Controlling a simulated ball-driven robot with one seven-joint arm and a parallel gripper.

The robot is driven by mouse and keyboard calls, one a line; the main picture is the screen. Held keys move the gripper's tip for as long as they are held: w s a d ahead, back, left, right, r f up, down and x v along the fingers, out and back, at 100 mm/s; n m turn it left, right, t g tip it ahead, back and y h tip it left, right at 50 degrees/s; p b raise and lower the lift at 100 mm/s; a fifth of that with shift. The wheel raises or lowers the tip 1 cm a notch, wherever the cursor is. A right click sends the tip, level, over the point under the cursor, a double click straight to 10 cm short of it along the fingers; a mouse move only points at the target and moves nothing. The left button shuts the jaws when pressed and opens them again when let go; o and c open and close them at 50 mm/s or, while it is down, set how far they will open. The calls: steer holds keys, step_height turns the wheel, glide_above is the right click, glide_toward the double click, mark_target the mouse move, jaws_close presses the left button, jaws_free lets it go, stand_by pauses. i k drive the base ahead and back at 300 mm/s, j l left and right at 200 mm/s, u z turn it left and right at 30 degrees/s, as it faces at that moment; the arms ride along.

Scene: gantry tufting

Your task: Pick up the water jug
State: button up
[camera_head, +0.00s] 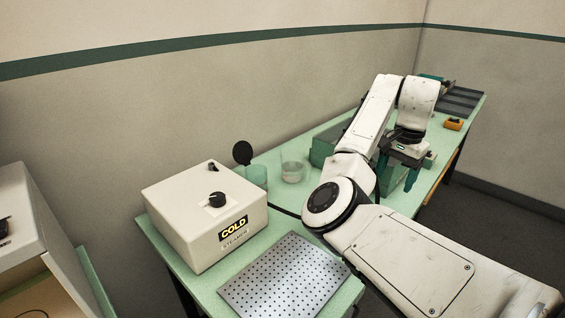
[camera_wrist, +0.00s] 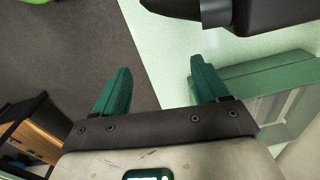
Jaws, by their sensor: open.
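A translucent green vessel (camera_head: 254,176) with a round black disc (camera_head: 242,152) at its top stands behind the white box on the bench; it may be the water jug. A clear round container (camera_head: 292,171) stands to its right. I cannot tell for sure which is the jug. My gripper (camera_head: 397,182) is open with green fingers pointing down, farther right along the bench and apart from both vessels. In the wrist view my gripper (camera_wrist: 160,68) is empty, over the bench's edge, and neither vessel can be made out.
The white "COLD" box (camera_head: 205,216) and a perforated metal plate (camera_head: 285,277) occupy the near end of the green bench (camera_head: 270,212). A green box (camera_head: 323,146) stands near my arm. Dark trays (camera_head: 460,101) and an orange item (camera_head: 453,124) lie at the far end. Open floor (camera_wrist: 75,45) borders the bench.

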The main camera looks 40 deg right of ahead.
mark_target(295, 168)
steer(key=i, duration=1)
